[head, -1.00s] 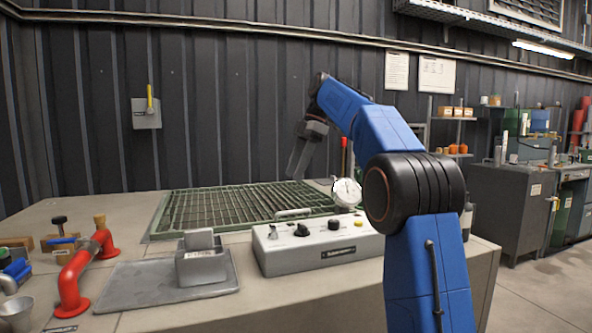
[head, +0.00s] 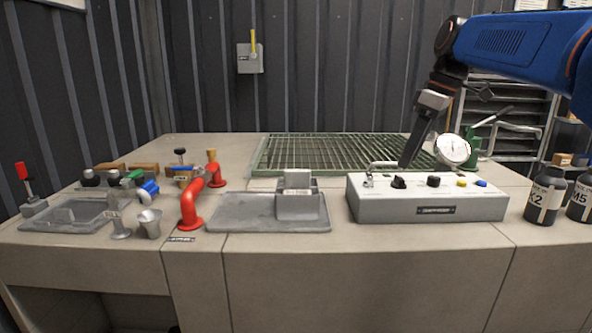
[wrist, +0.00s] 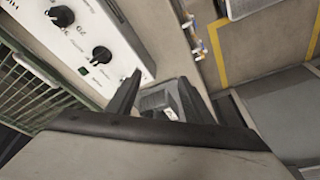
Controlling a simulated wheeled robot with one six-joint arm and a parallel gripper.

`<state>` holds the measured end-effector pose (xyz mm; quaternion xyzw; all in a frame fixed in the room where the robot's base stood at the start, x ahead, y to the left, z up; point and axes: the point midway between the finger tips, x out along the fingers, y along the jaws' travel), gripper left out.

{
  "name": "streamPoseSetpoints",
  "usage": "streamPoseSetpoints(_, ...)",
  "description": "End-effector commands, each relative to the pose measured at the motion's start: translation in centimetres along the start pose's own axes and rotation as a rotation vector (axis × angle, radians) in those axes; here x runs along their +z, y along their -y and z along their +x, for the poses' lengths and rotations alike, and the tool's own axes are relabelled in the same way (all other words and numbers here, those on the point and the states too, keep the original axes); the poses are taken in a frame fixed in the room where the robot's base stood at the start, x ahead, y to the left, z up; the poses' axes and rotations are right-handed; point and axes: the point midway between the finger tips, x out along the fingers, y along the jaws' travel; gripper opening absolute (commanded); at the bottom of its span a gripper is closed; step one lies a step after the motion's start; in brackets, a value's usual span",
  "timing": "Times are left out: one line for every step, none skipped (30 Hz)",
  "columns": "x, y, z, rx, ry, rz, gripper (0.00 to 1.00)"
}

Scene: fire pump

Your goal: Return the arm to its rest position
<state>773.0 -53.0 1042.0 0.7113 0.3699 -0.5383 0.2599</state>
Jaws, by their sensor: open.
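My blue arm (head: 515,45) reaches in from the upper right in the head view. My gripper (head: 408,160) points down and appears just above the grey control box (head: 430,208), near its black knobs; the exact gap is hard to judge. In the wrist view my gripper (wrist: 160,80) shows two dark fingers spread apart with nothing held between them. The control box also shows in the wrist view (wrist: 100,25), with black knobs to the left of the fingers.
A pressure gauge (head: 453,150) stands close to the right of my gripper. A green grating (head: 320,150) lies behind. A grey tray (head: 240,213) with a block and a red pipe (head: 188,205) are left of the box. Dark bottles (head: 545,195) stand at the right.

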Motion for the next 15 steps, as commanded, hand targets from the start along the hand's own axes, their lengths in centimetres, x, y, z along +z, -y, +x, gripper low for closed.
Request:
streamPoseSetpoints(1.1, 1.4, 0.5, 0.017, 0.003, 0.04, 0.47)
streamPoseSetpoints(1.7, 2.1, 0.9, 0.026, 0.005, 0.068, 0.47)
streamPoseSetpoints(2.5, 3.0, 1.5, 0.04, 0.006, 0.105, 0.47)
streamPoseSetpoints(3.1, 3.6, 1.9, 0.051, 0.006, 0.132, 0.47)
streamPoseSetpoints(3.8, 4.3, 2.4, 0.062, 0.007, 0.16, 0.47)
streamPoseSetpoints(4.7, 5.1, 3.0, 0.075, 0.007, 0.196, 0.47)
streamPoseSetpoints(5.3, 5.8, 3.5, 0.087, 0.006, 0.223, 0.47)
streamPoseSetpoints(6.0, 6.4, 4.0, 0.097, 0.006, 0.25, 0.47)
streamPoseSetpoints(6.9, 7.3, 4.7, 0.112, 0.005, 0.286, 0.47)
streamPoseSetpoints(7.6, 7.9, 5.2, 0.122, 0.003, 0.312, 0.47)
streamPoseSetpoints(8.3, 8.6, 5.7, 0.133, 0.001, 0.338, 0.47)
streamPoseSetpoints(9.3, 9.4, 6.5, 0.148, -0.002, 0.372, 0.47)
streamPoseSetpoints(10.0, 10.0, 7.1, 0.158, -0.004, 0.397, 0.47)
streamPoseSetpoints(10.8, 10.7, 7.7, 0.168, -0.007, 0.422, 0.47)
streamPoseSetpoints(11.7, 11.5, 8.5, 0.182, -0.012, 0.456, 0.47)
